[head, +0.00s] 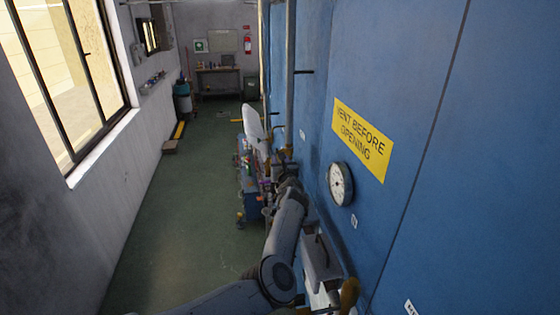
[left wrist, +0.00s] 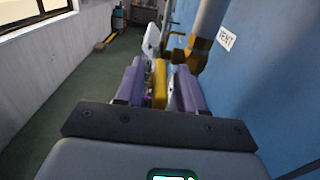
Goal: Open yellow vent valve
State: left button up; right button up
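The yellow vent valve is on a pipe along the blue wall; its body (left wrist: 190,52) shows in the left wrist view beside a white VENT label (left wrist: 226,38). A yellow bar (left wrist: 160,83), seemingly its lever, lies between the purple fingers of my left gripper (left wrist: 159,88). Narrow dark gaps show on both sides of the bar, so the fingers look open around it. In the head view, my left gripper (head: 266,168) is small and partly hidden by my arm, near the valve (head: 285,152). My right gripper is not in view.
The blue wall (head: 480,160) carries a yellow VENT BEFORE OPENING sign (head: 361,138) and a round gauge (head: 340,184). A cluttered blue cart (head: 248,195) and a white upright shape (head: 252,122) stand near the gripper. The green floor (head: 185,215) at left is mostly clear.

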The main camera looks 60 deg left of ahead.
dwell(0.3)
pick_arm(q)
grip_shut()
jog(key=shift+r, duration=0.15)
jog(key=shift+w+a+r+g+h, duration=0.1)
jog(key=shift+r+g+h, duration=0.2)
jog(key=shift+r+h, duration=0.35)
jog(key=h, duration=0.1)
jog(key=r+g+h+b, duration=0.1)
jog(key=h, duration=0.1)
jog(key=shift+w+a+r, duration=0.1)
jog(key=shift+a+r, duration=0.1)
jog(key=shift+a, duration=0.1)
jog(key=shift+a+r+h, duration=0.15)
jog(key=shift+r+h, duration=0.25)
jog(key=shift+h, duration=0.25)
jog(key=shift+a+r+g+h, duration=0.1)
jog(key=shift+r+g+h, duration=0.1)
jog(key=shift+g+h, duration=0.15)
jog(key=shift+w+h, duration=0.1)
jog(key=shift+h, duration=0.15)
